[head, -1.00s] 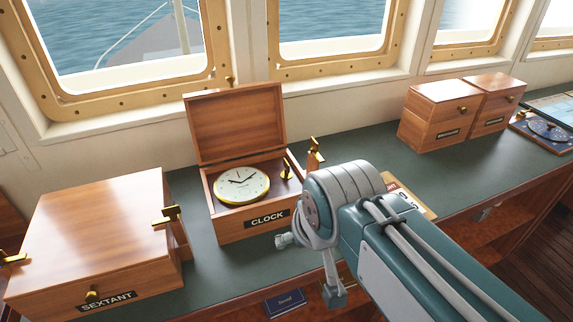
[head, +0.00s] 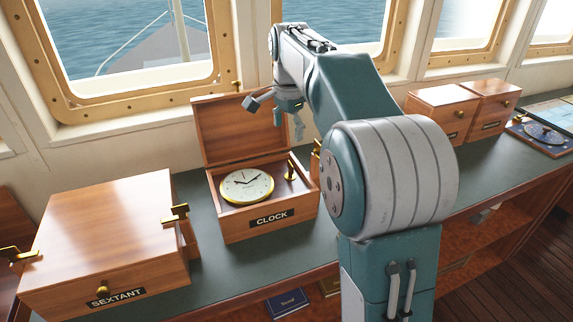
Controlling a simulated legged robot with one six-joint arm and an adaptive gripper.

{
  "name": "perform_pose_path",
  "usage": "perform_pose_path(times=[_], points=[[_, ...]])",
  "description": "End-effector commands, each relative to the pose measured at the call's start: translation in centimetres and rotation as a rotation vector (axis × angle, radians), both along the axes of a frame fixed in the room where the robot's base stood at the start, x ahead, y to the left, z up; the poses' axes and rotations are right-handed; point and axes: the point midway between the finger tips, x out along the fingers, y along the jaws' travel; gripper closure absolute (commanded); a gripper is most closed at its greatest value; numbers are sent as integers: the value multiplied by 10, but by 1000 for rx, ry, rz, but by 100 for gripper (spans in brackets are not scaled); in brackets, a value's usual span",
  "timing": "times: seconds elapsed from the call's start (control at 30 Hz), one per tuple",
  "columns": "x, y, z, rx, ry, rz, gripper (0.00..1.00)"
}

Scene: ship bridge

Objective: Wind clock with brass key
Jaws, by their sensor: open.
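The clock (head: 246,187), with a white face and brass rim, lies face up in the left part of the open wooden box (head: 233,231) labelled CLOCK. The box lid stands raised at the back. A small brass piece that looks like the key (head: 291,171) stands upright in the right part of the box. My gripper (head: 277,114) is open and empty, above the box and in front of its raised lid. It is apart from the clock and the brass piece. My arm hides the counter to the right of the box.
A closed wooden box (head: 105,235) labelled SEXTANT stands at the left, with brass fittings. Two small closed wooden boxes (head: 442,107) stand at the back right, beside a round instrument (head: 545,132). Bare green counter (head: 215,275) shows in front of the clock box.

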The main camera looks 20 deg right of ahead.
Motion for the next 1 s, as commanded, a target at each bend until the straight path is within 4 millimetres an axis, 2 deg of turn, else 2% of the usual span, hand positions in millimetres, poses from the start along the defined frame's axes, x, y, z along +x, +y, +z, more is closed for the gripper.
perform_pose_path(times=[0.03,0.1,0.3,0.47,0.57,1.0], points=[[14,-7,-9,8,21,-59,11],[29,-16,-17,16,45,-140,11],[52,-31,-33,29,85,-286,11],[54,-33,-40,30,91,-307,11],[53,-33,-53,29,92,-305,11],[54,-32,-130,28,91,-304,11]])
